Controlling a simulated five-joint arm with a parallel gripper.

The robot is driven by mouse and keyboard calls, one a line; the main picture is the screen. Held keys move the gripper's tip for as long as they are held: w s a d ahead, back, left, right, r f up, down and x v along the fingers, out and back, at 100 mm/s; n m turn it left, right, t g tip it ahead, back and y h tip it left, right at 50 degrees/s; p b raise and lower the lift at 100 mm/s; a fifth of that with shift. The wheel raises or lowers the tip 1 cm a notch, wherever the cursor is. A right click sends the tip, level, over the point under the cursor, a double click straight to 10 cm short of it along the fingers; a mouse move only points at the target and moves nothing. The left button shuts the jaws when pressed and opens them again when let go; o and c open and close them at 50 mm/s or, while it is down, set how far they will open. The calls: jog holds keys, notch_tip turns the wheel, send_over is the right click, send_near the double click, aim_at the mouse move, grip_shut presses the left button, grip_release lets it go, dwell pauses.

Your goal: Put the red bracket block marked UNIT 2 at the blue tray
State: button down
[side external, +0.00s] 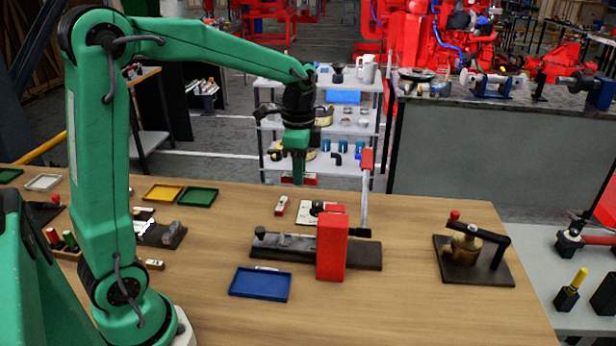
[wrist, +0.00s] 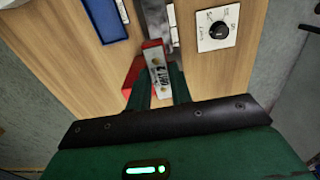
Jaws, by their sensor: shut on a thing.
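The red bracket block (wrist: 155,57) has a white face lettered UNIT 2 and sits between my gripper's green fingers (wrist: 159,90) in the wrist view. My gripper (side external: 298,178) is shut on it, above the far part of the table in the side view, where a bit of the red block (side external: 310,181) shows at the fingertips. The blue tray (side external: 235,291) lies on the table nearer the camera, below and left of my gripper. It also shows at the top of the wrist view (wrist: 108,18). In the side view it has a small pale mark along its far edge.
A dark-based fixture (side external: 370,257) with a red upright block (side external: 332,247) and lever stands right of the tray. A white dial plate (side external: 308,213) and another red and white block (side external: 281,205) lie behind it. Yellow (side external: 163,193) and green (side external: 198,197) trays lie left.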

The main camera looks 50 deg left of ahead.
send_over(261, 285)
notch_tip(261, 285, down, 12)
dwell(0.3)
jog(key=shift+f, duration=0.2)
jog(key=shift+f, duration=3.55)
jog(key=shift+f, duration=0.3)
jog(key=c, duration=1.2)
grip_release()
jog(key=shift+o, duration=0.2)
jog(key=shift+r, duration=0.1)
notch_tip(261, 285, up, 7)
